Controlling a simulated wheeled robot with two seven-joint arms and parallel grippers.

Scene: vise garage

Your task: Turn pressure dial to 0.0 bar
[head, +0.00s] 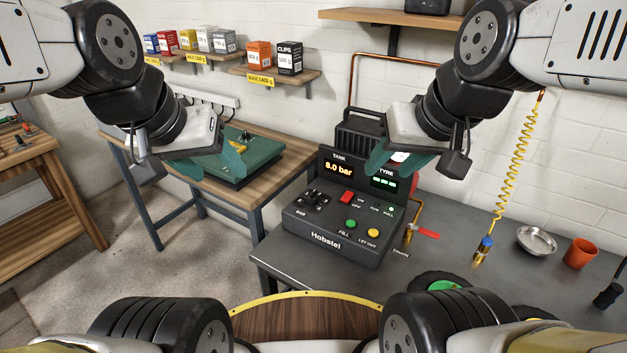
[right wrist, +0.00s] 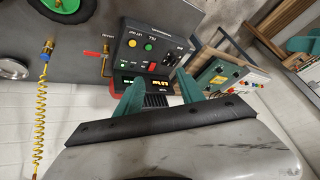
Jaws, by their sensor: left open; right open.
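The black Hobstel control box (head: 330,232) stands on the grey workbench. Its black pressure dial (head: 314,198), marked BAR, is at the left of the sloped panel. The dial's exact setting is too small to read. The tank display (head: 338,168) reads 8.0 bar; the tyre display (head: 383,182) shows green dashes. My left gripper (head: 222,172) is open and empty, left of the box and over the green case. My right gripper (head: 388,164) is open and empty above the back right of the box, apart from the dial. The box also shows upside down in the right wrist view (right wrist: 148,45).
The box has a red switch (head: 346,197), a green FILL button (head: 351,224) and a yellow LET OUT button (head: 373,232). A red-handled valve (head: 425,234) sits to its right. A yellow coiled hose (head: 507,160) hangs farther right. A green case (head: 250,150) lies on the wooden table.

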